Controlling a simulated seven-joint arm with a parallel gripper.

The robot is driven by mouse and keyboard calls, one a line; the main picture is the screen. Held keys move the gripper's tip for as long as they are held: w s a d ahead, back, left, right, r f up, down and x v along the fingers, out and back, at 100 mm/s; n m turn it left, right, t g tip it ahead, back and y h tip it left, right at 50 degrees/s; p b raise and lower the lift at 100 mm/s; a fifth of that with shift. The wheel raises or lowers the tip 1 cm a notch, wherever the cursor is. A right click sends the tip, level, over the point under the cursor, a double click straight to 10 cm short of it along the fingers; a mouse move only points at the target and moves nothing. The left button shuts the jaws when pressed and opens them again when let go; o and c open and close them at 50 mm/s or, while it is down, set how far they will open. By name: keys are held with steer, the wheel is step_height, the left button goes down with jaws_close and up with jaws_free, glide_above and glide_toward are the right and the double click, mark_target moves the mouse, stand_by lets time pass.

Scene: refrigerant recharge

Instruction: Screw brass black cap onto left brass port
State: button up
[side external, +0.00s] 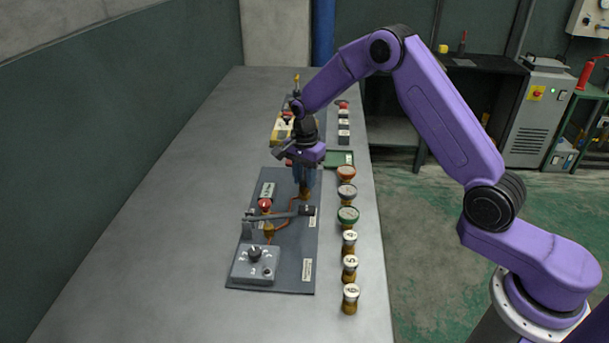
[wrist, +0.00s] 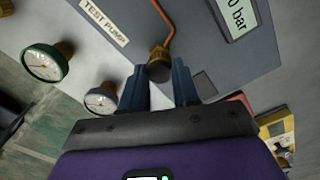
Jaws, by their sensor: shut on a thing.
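My gripper (side external: 304,188) points down over the far part of the grey panel (side external: 283,278). In the wrist view its two blue fingers (wrist: 158,72) stand on either side of a dark round cap (wrist: 159,73). The cap is at the end of a brass port (wrist: 159,54), which joins a copper pipe (wrist: 166,18). The cap looks in line with the port and close against it; I cannot tell whether the threads are engaged. In the side view the fingers and wrist hide the cap.
A lever (side external: 285,214), a red knob (side external: 265,203) and a grey box with a dial (side external: 255,263) stand on the panel. Several gauges and numbered brass-based pieces line the right table edge, including a green gauge (side external: 348,215). The left table side is clear.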

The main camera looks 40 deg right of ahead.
steer(key=shift+m, duration=1.8)
steer(key=m, duration=0.3)
